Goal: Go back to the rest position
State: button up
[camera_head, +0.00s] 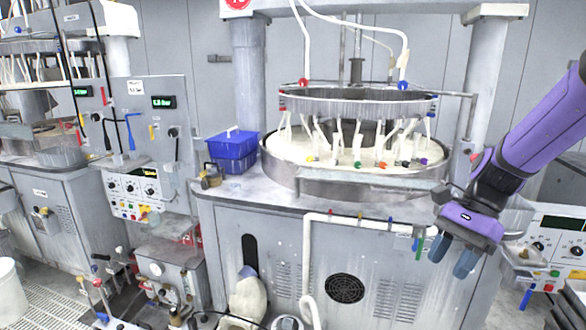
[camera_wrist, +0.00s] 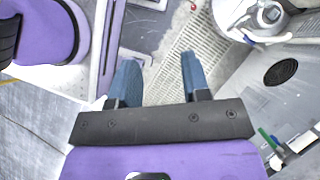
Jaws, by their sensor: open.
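My gripper (camera_head: 455,257) hangs at the lower right in the head view, on the end of my purple arm. It points down in front of the right part of the grey machine cabinet (camera_head: 290,245). In the wrist view my gripper (camera_wrist: 160,75) shows two blue fingers spread apart. Nothing is between the fingers, and floor grating (camera_wrist: 172,75) shows beyond them. The gripper is open and empty.
The round polishing platen (camera_head: 350,180) with hoses sits on the cabinet, left of my arm. A blue bin (camera_head: 232,150) stands on the cabinet's left. A control box (camera_head: 553,240) is just right of my gripper. A white pipe (camera_head: 307,260) runs along the cabinet front.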

jog(key=s+d+r+n+t+h, duration=0.2)
jog(key=s+r+n+t+h, duration=0.4)
jog(key=s+r+n, duration=0.7)
jog(key=shift+s+d+r+t, duration=0.15)
jog(key=shift+d+r+t, duration=0.1)
jog(key=shift+t, duration=1.05)
